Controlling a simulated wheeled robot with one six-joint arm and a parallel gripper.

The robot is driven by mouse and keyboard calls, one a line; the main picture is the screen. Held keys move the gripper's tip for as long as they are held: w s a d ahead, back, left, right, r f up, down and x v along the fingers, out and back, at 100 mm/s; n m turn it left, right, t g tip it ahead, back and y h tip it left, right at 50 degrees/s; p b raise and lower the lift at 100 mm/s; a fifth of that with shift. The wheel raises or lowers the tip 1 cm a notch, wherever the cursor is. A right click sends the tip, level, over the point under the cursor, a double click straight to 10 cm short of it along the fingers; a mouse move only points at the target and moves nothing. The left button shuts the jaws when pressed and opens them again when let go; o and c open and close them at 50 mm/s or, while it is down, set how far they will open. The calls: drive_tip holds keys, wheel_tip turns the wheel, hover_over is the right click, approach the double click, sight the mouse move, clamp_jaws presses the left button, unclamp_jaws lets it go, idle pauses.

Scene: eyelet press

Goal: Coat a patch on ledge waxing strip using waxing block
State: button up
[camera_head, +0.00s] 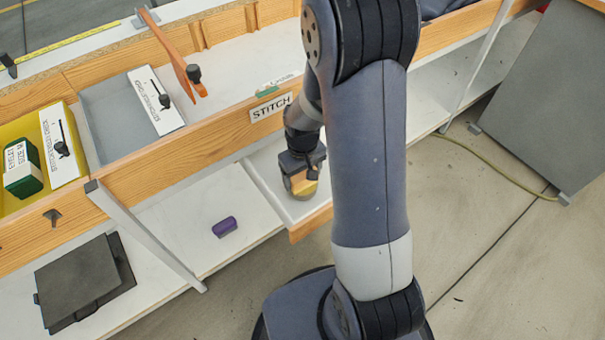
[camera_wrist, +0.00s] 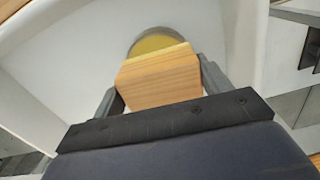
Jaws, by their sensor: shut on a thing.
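My gripper (camera_head: 303,163) is low over a white open tray or drawer (camera_head: 262,172) with a wooden front. In the wrist view my gripper (camera_wrist: 157,76) is shut on a wooden block (camera_wrist: 160,82) with a yellow far edge, which looks like the waxing block. Just beyond the block is a round yellow surface with a grey rim (camera_wrist: 152,41), like a shallow tin. The block overlaps it in the picture; I cannot tell whether they touch. I cannot make out the ledge waxing strip for certain in either view.
The wooden bench front bears a STITCH label (camera_head: 271,107). A purple block (camera_head: 224,227) lies on the white lower shelf, near dark flat plates (camera_head: 78,279). A yellow bin (camera_head: 62,108) with a green box (camera_head: 23,168) is at the left. A slanting post (camera_head: 150,238) crosses the shelf front.

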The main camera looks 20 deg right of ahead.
drive_tip(key=shift+r+p, duration=2.85)
drive_tip(key=shift+r, duration=0.65)
drive_tip(key=shift+w+r, duration=0.2)
drive_tip(key=shift+w, duration=0.15)
drive_tip(key=w+r+m+p, duration=0.2)
drive_tip(key=w+r+p, duration=0.2)
drive_tip(key=r+p, duration=0.6)
drive_tip(key=p, duration=0.2)
drive_tip(key=shift+w+r+m+p, duration=0.2)
drive_tip(key=shift+r+m+p, duration=0.15)
drive_tip(key=shift+m+p, duration=0.05)
